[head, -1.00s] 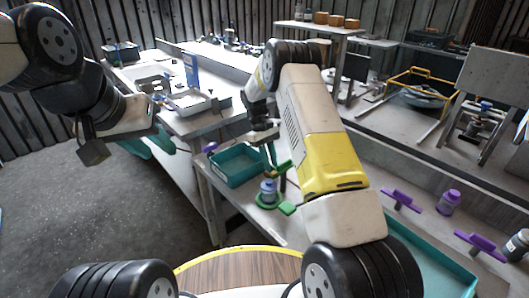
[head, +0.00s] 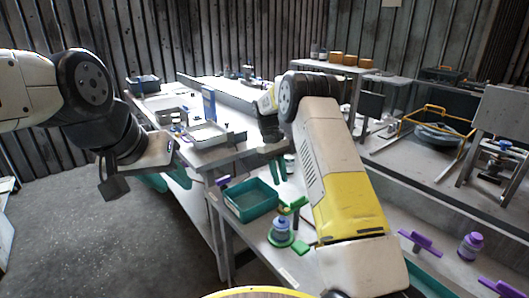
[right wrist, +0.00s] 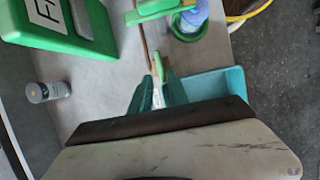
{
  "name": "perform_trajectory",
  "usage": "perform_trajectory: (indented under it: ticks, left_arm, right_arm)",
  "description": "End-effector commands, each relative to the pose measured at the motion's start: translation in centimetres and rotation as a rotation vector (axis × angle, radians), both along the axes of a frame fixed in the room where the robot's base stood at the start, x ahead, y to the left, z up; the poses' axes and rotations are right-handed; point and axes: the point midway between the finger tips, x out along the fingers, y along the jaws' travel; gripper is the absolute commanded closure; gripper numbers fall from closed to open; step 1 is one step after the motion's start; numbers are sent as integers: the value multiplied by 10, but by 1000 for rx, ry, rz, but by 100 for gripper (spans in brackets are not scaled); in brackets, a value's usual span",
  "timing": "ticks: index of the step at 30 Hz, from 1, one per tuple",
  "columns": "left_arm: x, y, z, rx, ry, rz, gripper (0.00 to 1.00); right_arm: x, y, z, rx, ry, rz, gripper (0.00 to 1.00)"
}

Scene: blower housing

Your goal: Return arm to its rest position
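My left gripper (head: 165,181) has teal fingers, spread apart with nothing seen between them, beside the left edge of the far bench. My right gripper (head: 275,165) is above the bench, just past the teal tray, and is partly hidden by its own wrist in the head view. In the right wrist view its teal fingers (right wrist: 158,82) show a gap, with a thin green-yellow piece beyond the tips. I see no object clearly held.
A teal tray (head: 251,214) and a blue-white bottle (head: 281,227) on a green base are on the near bench, close to my right arm. In the wrist view, a green box (right wrist: 85,25) and grey jar (right wrist: 47,92) stand left.

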Motion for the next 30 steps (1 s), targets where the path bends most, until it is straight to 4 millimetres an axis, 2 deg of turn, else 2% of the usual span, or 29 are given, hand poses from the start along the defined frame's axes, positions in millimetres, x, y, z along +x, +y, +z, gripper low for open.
perform_trajectory:
  ticks: [4, 8, 12, 15, 18, 22, 27, 30]
  left_arm:
    - [0, 0, 0, 0, 0, 0, 64]
    - [0, 0, 0, 0, 0, 0, 64]
    - [0, 0, 0, 0, 0, 0, 64]
    - [0, 0, 0, 0, 0, 0, 64]
    - [0, 0, 0, 0, 0, 0, 64]
    - [0, 0, 0, 0, 0, 0, 64]
    - [0, 0, 0, 0, 0, 0, 64]
    - [0, 0, 0, 0, 0, 0, 64]
  right_arm:
    - [-13, -8, 54, 41, -86, -46, 79]
    - [-38, -16, 107, 90, -179, -100, 79]
    - [-73, -23, 154, 144, -280, -159, 79]
    - [-103, -27, 183, 181, -351, -200, 79]
    - [-135, -31, 207, 219, -422, -241, 79]
    - [-180, -34, 228, 267, -513, -296, 79]
    - [-240, -36, 242, 331, -632, -367, 79]
    - [-273, -35, 242, 368, -698, -408, 79]
